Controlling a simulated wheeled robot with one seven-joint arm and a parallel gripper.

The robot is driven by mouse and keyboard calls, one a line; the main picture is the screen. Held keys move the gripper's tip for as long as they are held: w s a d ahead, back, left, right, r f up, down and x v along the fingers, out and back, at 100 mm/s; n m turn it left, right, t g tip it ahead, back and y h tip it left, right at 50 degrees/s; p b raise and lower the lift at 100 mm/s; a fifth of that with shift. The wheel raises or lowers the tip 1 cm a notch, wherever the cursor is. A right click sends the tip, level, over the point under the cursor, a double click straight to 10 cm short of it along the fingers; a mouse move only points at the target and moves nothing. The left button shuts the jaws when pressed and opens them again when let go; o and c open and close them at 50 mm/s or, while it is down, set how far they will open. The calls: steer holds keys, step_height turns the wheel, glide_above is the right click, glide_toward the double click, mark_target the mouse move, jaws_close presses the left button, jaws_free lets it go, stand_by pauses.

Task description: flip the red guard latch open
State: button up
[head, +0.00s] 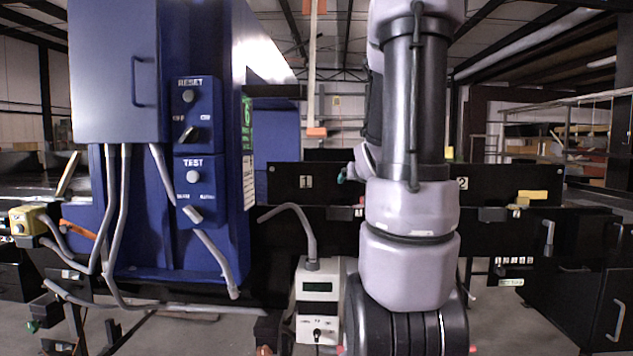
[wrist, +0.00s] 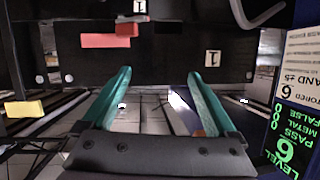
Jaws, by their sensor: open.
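The red guard latch (wrist: 105,41) shows in the wrist view as a flat red bar on a black panel, upper left of my fingers. A smaller red block (wrist: 127,29) adjoins its upper right end. My gripper (wrist: 160,76) has its two teal fingers spread wide, with nothing between them. The fingers are apart from the latch. In the head view only a small teal part of the gripper (head: 341,176) shows beside my arm. I cannot clearly make out the latch there; my arm covers part of the black panels.
Black panels carry number plates 1 (head: 306,182) and 2 (head: 462,184). A yellow block (head: 533,195) sits at right. A blue cabinet (head: 130,230) with RESET and TEST switches stands left. A white meter box (head: 318,300) with a grey conduit stands before the panels.

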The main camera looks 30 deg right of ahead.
steer(key=s+a+r+g+y, duration=0.1)
steer(key=s+a, duration=0.3)
steer(key=a, duration=0.5)
steer(key=s+a+r+g+y, duration=0.1)
steer(key=s+a+g+y, duration=0.1)
steer(key=s+a, duration=0.3)
steer(key=shift+s+a+r+g+y, duration=0.15)
steer(key=shift+a+g+y, duration=0.4)
steer(key=shift+a, duration=1.35)
